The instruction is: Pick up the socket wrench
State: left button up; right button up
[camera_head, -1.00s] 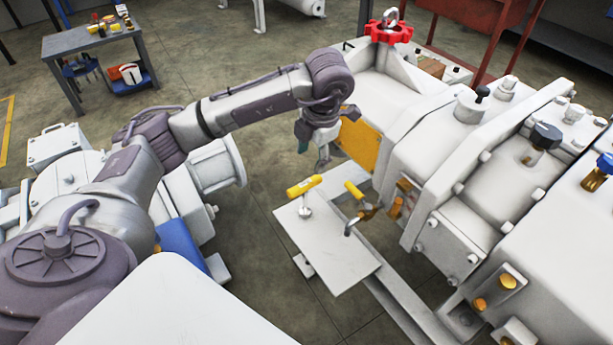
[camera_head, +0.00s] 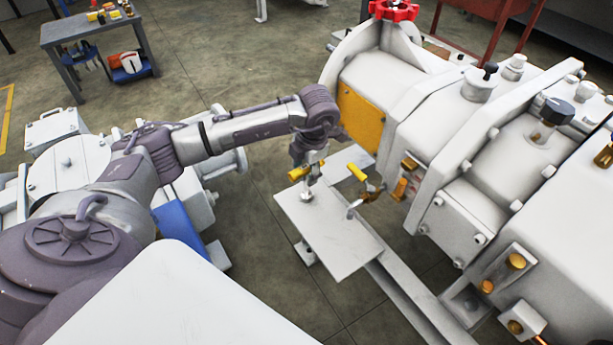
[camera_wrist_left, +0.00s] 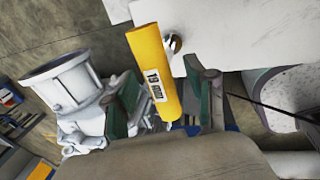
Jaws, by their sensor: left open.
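A yellow-handled socket wrench (camera_head: 299,174) stands at the far left corner of the white plate (camera_head: 322,243), its metal shaft going down to the plate. In the left wrist view its yellow handle (camera_wrist_left: 153,70), with a white label reading 19, lies between the two green-padded fingers. My left gripper (camera_head: 311,172) is open and right at the handle, with gaps visible beside it. A second yellow-handled tool (camera_head: 357,173) with a bent metal shaft is on the plate's right side. My right gripper is not in view.
The large white pump (camera_head: 440,130) with an orange panel (camera_head: 359,119) stands close on the right of the plate. A grey workbench (camera_head: 92,32) is at the back left. Open floor (camera_head: 250,90) lies behind my arm.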

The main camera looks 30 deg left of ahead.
pick_arm(q)
jog(key=shift+f, duration=0.1)
grip_shut()
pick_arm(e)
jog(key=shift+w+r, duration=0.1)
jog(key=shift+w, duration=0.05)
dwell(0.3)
pick_arm(q)
jog(key=shift+r, duration=0.2)
notch_tip(320, 180, up, 4)
jog(key=shift+p, duration=0.6)
notch_tip(320, 180, up, 4)
jog(key=shift+r+p, duration=0.2)
jog(key=shift+p, duration=0.2)
jog(key=shift+r, duration=0.65)
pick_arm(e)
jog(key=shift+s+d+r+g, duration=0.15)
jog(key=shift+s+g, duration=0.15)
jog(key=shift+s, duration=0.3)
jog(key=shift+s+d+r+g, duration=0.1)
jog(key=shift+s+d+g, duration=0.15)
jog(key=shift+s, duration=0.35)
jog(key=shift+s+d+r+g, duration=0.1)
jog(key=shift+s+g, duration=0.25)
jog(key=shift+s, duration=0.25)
